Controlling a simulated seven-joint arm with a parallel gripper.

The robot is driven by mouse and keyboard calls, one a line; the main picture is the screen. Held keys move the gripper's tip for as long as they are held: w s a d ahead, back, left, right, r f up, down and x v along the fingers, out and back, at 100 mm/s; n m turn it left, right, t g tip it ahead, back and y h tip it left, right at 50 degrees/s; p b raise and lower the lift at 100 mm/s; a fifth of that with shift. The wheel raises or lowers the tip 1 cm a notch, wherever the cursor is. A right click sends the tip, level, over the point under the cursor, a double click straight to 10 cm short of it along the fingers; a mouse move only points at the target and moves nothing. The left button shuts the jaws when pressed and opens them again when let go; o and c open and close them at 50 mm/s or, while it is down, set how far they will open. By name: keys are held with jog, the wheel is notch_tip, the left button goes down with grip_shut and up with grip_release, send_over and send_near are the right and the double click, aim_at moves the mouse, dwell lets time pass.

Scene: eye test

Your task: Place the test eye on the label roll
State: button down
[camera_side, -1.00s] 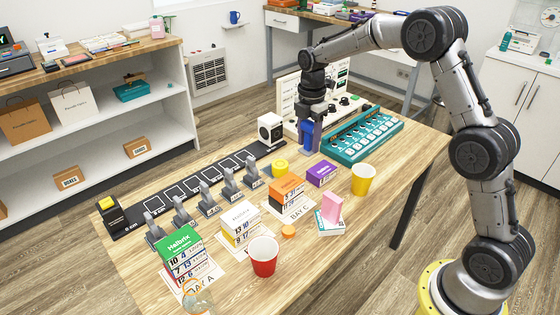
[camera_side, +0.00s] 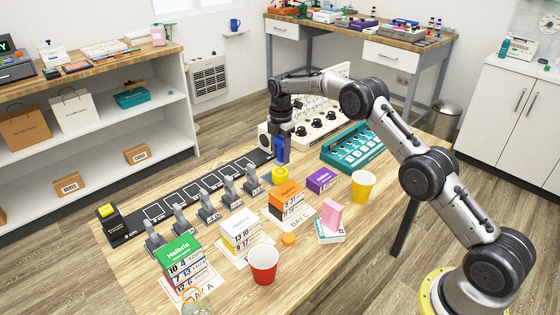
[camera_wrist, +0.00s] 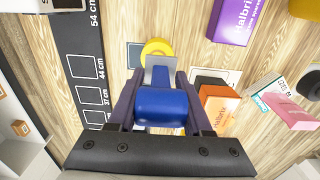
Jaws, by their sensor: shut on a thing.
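My gripper (camera_side: 284,153) points down above the far part of the wooden table. It is shut on a blue piece, which I take to be the test eye (camera_wrist: 162,105); the fingers partly hide it. A grey part shows at its front in the wrist view. A short round yellow thing, which I take to be the label roll (camera_side: 279,176), stands on the table just below the gripper in the side view. In the wrist view the label roll (camera_wrist: 156,47) lies just ahead of the fingertips, its near edge covered. The held piece appears above it; contact cannot be told.
A black marked strip (camera_side: 130,221) with several grey stands runs to the left. A purple box (camera_side: 321,180), an orange box (camera_side: 286,199), a yellow cup (camera_side: 363,185) and a red cup (camera_side: 263,264) stand nearby. A teal keyed tray (camera_side: 352,147) lies behind right.

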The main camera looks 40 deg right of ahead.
aim_at(280, 161)
jog(key=shift+w+f, duration=0.3)
jog(key=shift+f, duration=1.45)
jog(key=shift+f, duration=0.15)
jog(key=shift+c, duration=1.6)
grip_release()
